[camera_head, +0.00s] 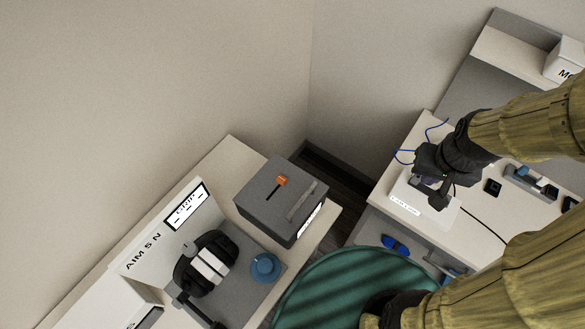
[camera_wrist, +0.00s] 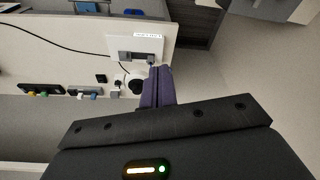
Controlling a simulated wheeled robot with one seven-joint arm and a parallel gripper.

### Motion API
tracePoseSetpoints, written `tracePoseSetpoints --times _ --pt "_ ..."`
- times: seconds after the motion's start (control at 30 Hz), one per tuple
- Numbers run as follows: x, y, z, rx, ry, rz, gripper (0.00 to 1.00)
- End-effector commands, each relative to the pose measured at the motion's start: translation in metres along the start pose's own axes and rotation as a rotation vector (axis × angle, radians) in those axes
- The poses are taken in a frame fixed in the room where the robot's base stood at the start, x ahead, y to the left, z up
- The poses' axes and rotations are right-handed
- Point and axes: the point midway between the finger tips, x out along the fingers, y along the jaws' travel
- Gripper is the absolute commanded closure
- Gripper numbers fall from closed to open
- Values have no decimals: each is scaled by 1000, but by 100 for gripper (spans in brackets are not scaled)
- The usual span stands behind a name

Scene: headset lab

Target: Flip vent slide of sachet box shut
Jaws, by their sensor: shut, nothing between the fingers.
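A dark grey box (camera_head: 262,204) stands on the left desk in the head view. An orange tab (camera_head: 281,181) sits at the upper right end of a black slot in its top, and a grey bar handle lies beside the slot. It looks like the sachet box with its vent slide, but its front label is too slanted to read. My gripper (camera_head: 436,191) is far from it, over the right desk. In the wrist view its purple fingers (camera_wrist: 158,72) are shut and empty, with the tips by a labelled white plate (camera_wrist: 120,44) carrying a small grey fitting (camera_wrist: 131,57).
A black headset (camera_head: 205,262) and a blue round piece (camera_head: 265,267) are left of the box on a grey mat. A green round top (camera_head: 330,290) lies between the desks. Small parts and a black cable are on the right desk (camera_head: 480,222). Open air separates gripper and box.

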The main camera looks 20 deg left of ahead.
Motion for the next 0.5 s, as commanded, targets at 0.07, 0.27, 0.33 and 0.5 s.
tracePoseSetpoints --times 0.07,0.27,0.33,0.5 --pt "14 -10 -9 -71 -28 -12 100" --pt "61 -54 -40 -367 -125 -101 100" --pt "80 -74 -50 -482 -156 -154 100" --pt "123 -128 -67 -741 -202 -315 100"
